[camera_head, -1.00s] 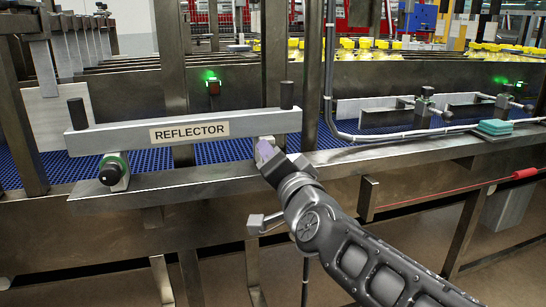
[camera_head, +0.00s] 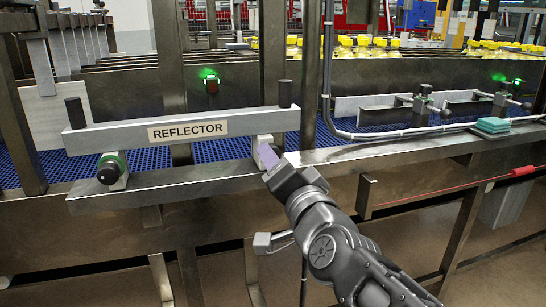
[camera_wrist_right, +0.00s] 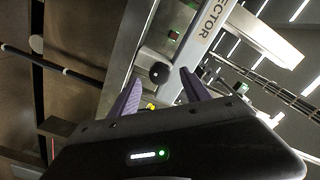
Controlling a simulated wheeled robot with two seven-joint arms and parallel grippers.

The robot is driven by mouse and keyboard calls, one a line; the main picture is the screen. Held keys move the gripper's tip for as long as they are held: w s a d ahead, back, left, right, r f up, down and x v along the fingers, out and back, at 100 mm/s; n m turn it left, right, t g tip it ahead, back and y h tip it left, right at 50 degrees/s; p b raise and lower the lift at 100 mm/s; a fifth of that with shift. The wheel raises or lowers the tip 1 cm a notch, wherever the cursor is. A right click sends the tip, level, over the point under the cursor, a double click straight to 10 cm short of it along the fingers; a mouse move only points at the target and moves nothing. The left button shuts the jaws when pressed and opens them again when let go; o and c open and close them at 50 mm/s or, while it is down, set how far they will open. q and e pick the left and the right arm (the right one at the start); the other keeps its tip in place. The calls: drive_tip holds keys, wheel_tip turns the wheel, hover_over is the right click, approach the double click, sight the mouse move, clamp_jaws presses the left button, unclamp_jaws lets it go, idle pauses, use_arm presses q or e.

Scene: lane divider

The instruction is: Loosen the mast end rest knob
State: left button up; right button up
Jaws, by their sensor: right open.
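A grey bar labelled REFLECTOR (camera_head: 225,125) lies across two rests on the rail. The left rest has a black knob (camera_head: 108,171) with a green ring, in plain view. The right rest (camera_head: 262,142) is partly hidden behind my right gripper (camera_head: 268,157), which is right in front of it. In the right wrist view a round black knob (camera_wrist_right: 160,73) shows between the tips of the purple fingers of my right gripper (camera_wrist_right: 160,84). The fingers are apart, with gaps visible on both sides of the knob. My left gripper is not in view.
A steel rail (camera_head: 390,153) runs in front of the blue mesh belt (camera_head: 225,149). Upright posts stand behind the bar, and a black cable (camera_head: 327,70) runs down one. Teal pads (camera_head: 494,125) lie on the rail at the right. A red-handled rod (camera_head: 522,171) is below them.

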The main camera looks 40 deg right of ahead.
drive_tip(key=shift+v, duration=1.55)
